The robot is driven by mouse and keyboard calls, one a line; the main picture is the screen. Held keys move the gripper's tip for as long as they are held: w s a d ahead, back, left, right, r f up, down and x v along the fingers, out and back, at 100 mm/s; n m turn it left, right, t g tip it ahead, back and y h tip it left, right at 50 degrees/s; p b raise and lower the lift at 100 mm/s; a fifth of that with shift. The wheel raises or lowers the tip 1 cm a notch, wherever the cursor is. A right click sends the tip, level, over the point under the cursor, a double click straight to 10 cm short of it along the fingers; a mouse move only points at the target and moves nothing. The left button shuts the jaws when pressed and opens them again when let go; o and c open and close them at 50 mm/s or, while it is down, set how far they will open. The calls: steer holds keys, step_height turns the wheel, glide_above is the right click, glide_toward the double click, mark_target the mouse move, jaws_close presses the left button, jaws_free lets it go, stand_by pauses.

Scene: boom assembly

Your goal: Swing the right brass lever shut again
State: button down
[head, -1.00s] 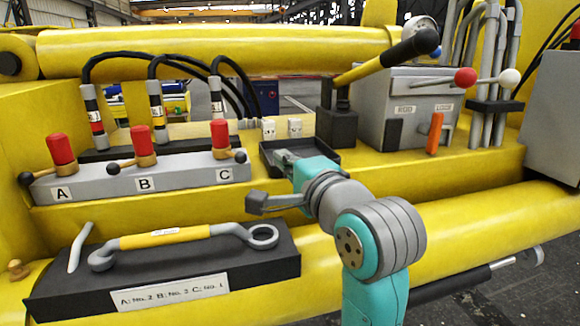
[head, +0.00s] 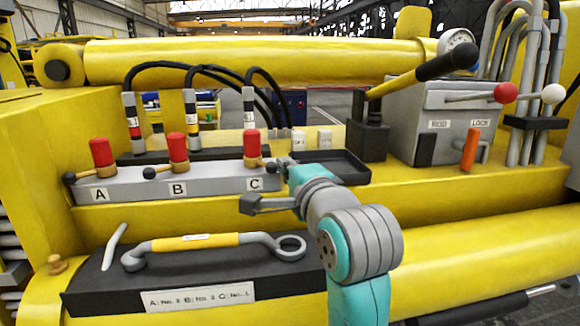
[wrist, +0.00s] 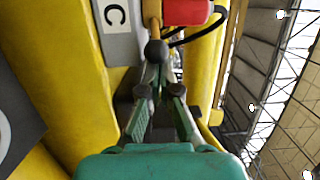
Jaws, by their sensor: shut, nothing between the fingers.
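The right brass lever (head: 254,162), with a black ball end, sits under the red cap at the block end marked C. Its ball points right in the head view. In the wrist view the lever's black ball (wrist: 156,51) is just beyond my fingertips, with the brass stem behind it. My gripper (head: 284,164) is at the right end of the grey block, beside the ball. In the wrist view my gripper (wrist: 155,82) has its fingertips together and empty. I cannot tell whether they touch the ball.
Levers A (head: 85,175) and B (head: 165,170) stand left on the same grey valve block (head: 135,186). A black tray (head: 335,165) lies right of my gripper. A wrench (head: 195,242) rests on a black box in front. Black hoses arch behind the block.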

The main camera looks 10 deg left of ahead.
mark_target(273, 169)
steer(key=shift+s+a+h, duration=0.15)
steer(key=shift+h, duration=0.15)
